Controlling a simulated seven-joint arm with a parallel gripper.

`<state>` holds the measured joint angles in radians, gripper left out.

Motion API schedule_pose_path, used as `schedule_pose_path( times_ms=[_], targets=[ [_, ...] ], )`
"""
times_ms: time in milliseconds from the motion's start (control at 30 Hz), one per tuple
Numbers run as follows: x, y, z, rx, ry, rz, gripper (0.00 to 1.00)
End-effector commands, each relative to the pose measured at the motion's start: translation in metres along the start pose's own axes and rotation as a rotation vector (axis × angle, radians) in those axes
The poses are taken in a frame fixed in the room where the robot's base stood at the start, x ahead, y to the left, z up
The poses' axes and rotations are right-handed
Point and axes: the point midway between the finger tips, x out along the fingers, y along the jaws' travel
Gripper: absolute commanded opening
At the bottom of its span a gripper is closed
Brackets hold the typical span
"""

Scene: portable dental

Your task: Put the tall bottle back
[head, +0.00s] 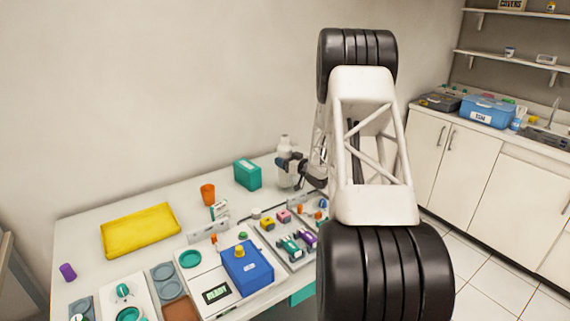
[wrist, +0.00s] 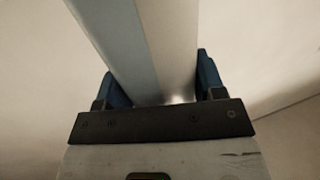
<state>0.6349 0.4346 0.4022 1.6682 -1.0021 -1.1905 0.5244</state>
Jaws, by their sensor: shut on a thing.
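The tall bottle (head: 284,147) is whitish and stands roughly upright at the back right of the table, partly hidden behind my gripper. My gripper (head: 290,163) is at the bottle's upper body, seen small and partly covered by my own arm. In the wrist view my gripper (wrist: 163,85) has its blue fingers on either side of a smooth, pale grey surface, the bottle (wrist: 135,40), and is shut on it. I cannot tell whether the bottle's base touches the table.
A teal box (head: 247,174) stands just left of the bottle, and an orange cup (head: 208,194) is farther left. A grey tray (head: 268,236) with small coloured parts and a blue box (head: 248,268) lie in front. A yellow tray (head: 140,230) is at left. My arm blocks the table's right side.

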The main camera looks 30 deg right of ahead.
Motion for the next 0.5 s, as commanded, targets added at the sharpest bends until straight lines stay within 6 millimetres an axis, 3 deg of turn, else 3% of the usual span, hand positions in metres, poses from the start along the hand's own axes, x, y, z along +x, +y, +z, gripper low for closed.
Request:
schedule_pose_path(
  times_ms=[167,500],
  targets=[
    [0.0001,0.0001,0.0142,0.001,0.001,0.0,0.33],
    [0.0001,0.0001,0.0159,0.0,0.001,0.0,0.33]
  ],
)
